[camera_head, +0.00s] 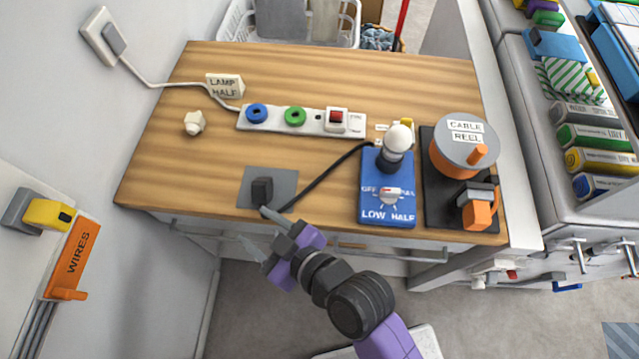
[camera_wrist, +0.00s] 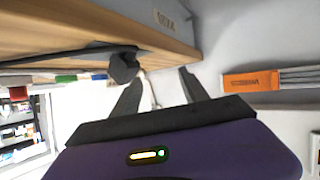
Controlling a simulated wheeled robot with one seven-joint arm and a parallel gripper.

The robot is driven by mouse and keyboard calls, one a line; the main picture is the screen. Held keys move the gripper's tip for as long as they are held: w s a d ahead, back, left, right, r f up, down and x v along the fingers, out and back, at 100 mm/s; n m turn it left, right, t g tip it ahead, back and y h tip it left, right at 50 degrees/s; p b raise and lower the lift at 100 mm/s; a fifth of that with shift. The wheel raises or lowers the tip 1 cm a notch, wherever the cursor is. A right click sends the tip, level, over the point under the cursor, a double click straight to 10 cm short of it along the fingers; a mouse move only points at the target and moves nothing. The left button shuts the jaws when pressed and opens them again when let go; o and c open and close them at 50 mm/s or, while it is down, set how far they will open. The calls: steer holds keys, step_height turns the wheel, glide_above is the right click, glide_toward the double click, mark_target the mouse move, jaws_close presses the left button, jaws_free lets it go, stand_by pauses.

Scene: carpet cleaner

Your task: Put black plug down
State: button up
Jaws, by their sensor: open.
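The black plug (camera_head: 262,191) stands on a grey mat (camera_head: 285,183) near the front left of the wooden counter. It also shows in the wrist view (camera_wrist: 124,68), at the counter edge. A black cord runs from the plug's area to the blue lamp box. My gripper (camera_head: 257,228) is open and empty, just in front of the counter's front edge and close to the plug. In the wrist view its two fingers (camera_wrist: 158,92) are spread apart, with the plug above the left finger. I see nothing between the fingers.
A white power strip (camera_head: 315,121) lies behind the mat. The blue lamp box (camera_head: 387,187) and the cable reel (camera_head: 464,143) stand to the right. A white knob-like piece (camera_head: 195,123) sits at the left. Bare wood surrounds the mat's left side.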

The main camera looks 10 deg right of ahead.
steer(key=s+d+r+m+t+h, duration=0.1)
steer(key=s+d+m+t+h, duration=0.2)
steer(key=s+d, duration=0.45)
steer(key=s+d+r+m+h, duration=0.1)
steer(key=s+d+m+h, duration=0.3)
steer(key=d, duration=0.6)
steer(key=s+d+r+m+t, duration=0.1)
steer(key=s+d+r, duration=0.6)
steer(key=s+d, duration=0.1)
steer(key=shift+s+r+t+h, duration=0.3)
steer(key=shift+s+r+h, duration=0.1)
steer(key=shift+s, duration=0.3)
steer(key=shift+f+b, duration=0.5)
steer(key=shift+f, duration=0.05)
